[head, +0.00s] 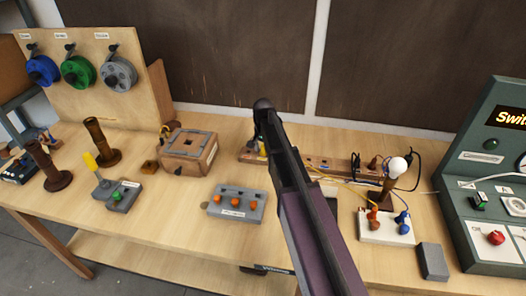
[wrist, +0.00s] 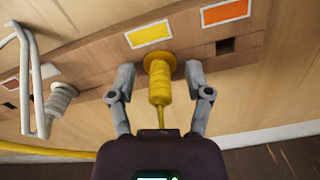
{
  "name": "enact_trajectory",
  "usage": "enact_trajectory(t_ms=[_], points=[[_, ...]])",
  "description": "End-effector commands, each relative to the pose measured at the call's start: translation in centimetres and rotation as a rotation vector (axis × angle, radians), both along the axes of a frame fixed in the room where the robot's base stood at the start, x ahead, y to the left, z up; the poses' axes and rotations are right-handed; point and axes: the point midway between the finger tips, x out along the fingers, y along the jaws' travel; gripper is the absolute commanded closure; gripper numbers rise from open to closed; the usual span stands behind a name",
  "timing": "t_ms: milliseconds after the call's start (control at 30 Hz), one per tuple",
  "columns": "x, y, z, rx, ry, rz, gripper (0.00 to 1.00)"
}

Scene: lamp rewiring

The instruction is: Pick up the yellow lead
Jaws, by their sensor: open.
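The yellow lead's ribbed plug (wrist: 159,82) is in the middle of the wrist view, seated at a wooden block just below a yellow label (wrist: 149,34). Its thin yellow stem points down toward my palm. My gripper (wrist: 158,72) is open, with one grey finger on each side of the plug and a visible gap on both sides. In the head view, my arm hides most of the gripper and the plug, over the wooden strip (head: 323,165) at the back of the table.
A grey plug (wrist: 62,100) with a white lead (wrist: 35,75) is left of my gripper. An orange label (wrist: 226,12) and a square hole are to the right. A bulb lamp (head: 397,168) and a grey switch box (head: 237,203) stand nearby on the table.

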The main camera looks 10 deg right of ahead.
Motion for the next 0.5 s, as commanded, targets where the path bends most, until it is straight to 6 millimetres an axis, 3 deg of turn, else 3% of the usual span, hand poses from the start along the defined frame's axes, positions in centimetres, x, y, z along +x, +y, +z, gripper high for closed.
enact_trajectory(t_ms=[67,267,500], points=[[0.00,0.01,0.00,0.000,0.000,0.000,0.38],[0.00,0.01,0.00,0.000,0.000,0.000,0.98],[0.00,0.03,-0.01,0.000,0.000,0.000,1.00]])
